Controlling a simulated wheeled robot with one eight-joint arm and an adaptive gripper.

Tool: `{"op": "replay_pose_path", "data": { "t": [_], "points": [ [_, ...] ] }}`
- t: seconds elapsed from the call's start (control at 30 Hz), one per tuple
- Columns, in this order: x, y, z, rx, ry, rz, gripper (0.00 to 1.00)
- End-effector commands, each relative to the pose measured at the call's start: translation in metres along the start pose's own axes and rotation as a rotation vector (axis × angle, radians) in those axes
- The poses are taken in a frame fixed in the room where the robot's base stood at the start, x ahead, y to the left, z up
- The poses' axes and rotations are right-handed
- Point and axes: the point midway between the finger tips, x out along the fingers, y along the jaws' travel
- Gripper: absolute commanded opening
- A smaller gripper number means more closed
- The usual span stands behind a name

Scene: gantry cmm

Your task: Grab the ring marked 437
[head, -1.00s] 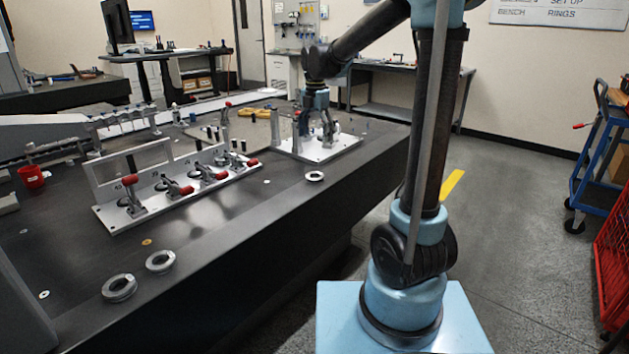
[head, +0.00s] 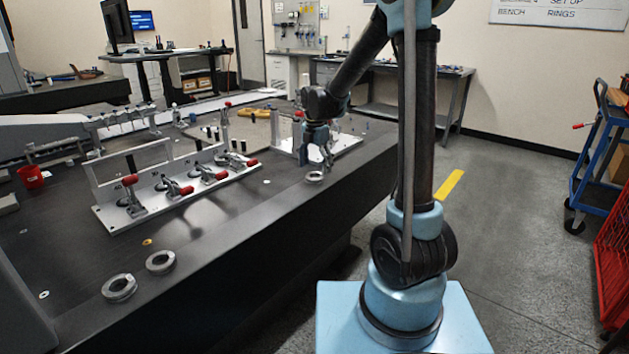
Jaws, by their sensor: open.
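Three metal rings lie on the dark table. One small ring (head: 314,177) lies near the table's right edge, in front of the white fixture plate. Two larger rings lie at the near left, one ring (head: 160,262) beside another ring (head: 119,288). No number can be read on any of them from here. My gripper (head: 316,163) is open and points down just above the small ring, close to it. I cannot tell whether the fingers touch it.
A fixture plate with red-handled clamps (head: 175,190) stands left of my gripper. A white plate with posts (head: 345,145) stands just behind it. A red cup (head: 31,178) is at the far left. The table strip between the near rings and my gripper is clear.

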Motion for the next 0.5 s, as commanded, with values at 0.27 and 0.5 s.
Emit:
{"op": "replay_pose_path", "data": {
  "t": [0.27, 0.5],
  "points": [
    [0.03, 0.002, 0.001, 0.0, 0.0, 0.0, 0.81],
    [0.033, 0.002, 0.0, 0.0, 0.0, 0.0, 0.81]
  ]
}}
